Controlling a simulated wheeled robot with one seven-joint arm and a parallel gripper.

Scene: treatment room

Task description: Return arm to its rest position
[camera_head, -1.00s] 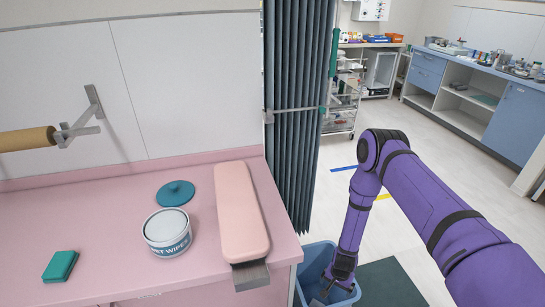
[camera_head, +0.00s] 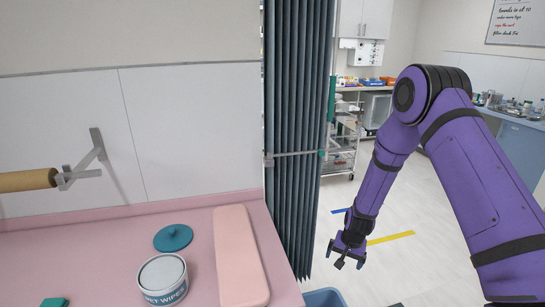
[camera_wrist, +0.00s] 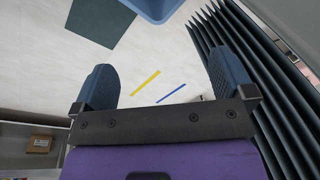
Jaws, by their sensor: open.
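My purple arm is bent on the right of the head view, with my gripper (camera_head: 347,257) hanging at its lower end, above and beyond the blue bin (camera_head: 325,298). In the wrist view my gripper (camera_wrist: 165,85) shows two blue fingers spread wide apart. Nothing is between them; only the pale floor (camera_wrist: 150,60) with a yellow strip and a blue strip shows beyond.
A pink counter (camera_head: 90,240) at left holds a wipes tub (camera_head: 163,283), a teal lid (camera_head: 173,238), a pink pad (camera_head: 238,260) and a green block (camera_head: 53,302). A dark curtain (camera_head: 295,130) hangs beside my arm. A wire trolley (camera_head: 340,140) stands behind.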

